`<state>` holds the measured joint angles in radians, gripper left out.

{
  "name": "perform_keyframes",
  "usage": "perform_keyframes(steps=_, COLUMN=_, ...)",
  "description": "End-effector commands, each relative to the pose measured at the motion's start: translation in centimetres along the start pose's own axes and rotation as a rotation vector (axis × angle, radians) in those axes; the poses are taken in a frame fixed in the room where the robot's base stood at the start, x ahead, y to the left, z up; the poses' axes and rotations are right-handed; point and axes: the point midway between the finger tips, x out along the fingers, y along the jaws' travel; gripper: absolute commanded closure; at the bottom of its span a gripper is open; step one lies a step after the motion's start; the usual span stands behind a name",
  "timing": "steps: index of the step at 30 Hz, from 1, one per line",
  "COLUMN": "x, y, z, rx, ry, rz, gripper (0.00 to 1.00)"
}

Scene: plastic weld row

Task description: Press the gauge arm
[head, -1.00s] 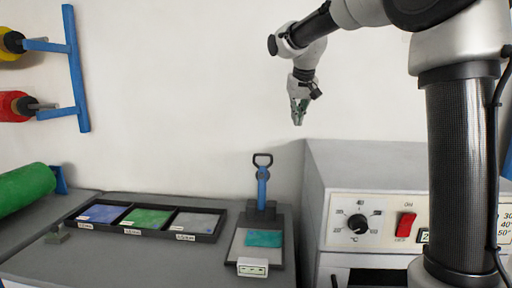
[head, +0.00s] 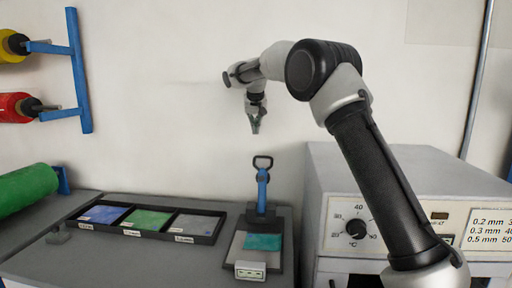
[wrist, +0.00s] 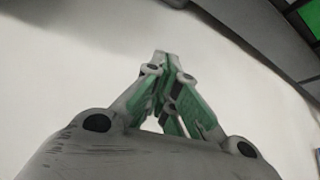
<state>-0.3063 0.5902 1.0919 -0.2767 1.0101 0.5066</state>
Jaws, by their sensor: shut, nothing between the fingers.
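The gauge arm (head: 262,190) is a blue upright lever with a dark loop handle (head: 262,162) at its top. It stands at the back of a gauge base (head: 231,256) on the grey bench. A teal sheet (head: 263,241) lies on the base in front of the lever. My gripper (head: 255,130) is above the loop handle, apart from it, pointing down. In the wrist view my gripper (wrist: 162,58) shows its fingertips together with nothing between them.
A dark tray (head: 219,237) with blue, green and grey sheets lies to the left. A machine with a dial (head: 356,228) stands close to the right. Red, yellow and green rolls (head: 20,188) are at far left. The wall behind is bare.

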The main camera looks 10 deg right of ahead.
Motion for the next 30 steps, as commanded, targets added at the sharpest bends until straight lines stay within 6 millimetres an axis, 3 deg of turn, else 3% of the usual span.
perform_keyframes(steps=5, x=1.6, y=0.0, z=0.1, rx=0.0, ry=-0.002, rz=0.001, gripper=1.0)
perform_keyframes(steps=17, x=9.9, y=0.1, z=0.1, rx=0.0, ry=-0.003, rz=0.001, gripper=1.0)
perform_keyframes(steps=24, x=8.9, y=0.0, z=2.8, rx=-0.002, ry=-0.001, rz=0.0, gripper=1.0)
perform_keyframes(steps=30, x=8.6, y=0.0, z=3.8, rx=-0.001, ry=-0.001, rz=0.0, gripper=1.0)
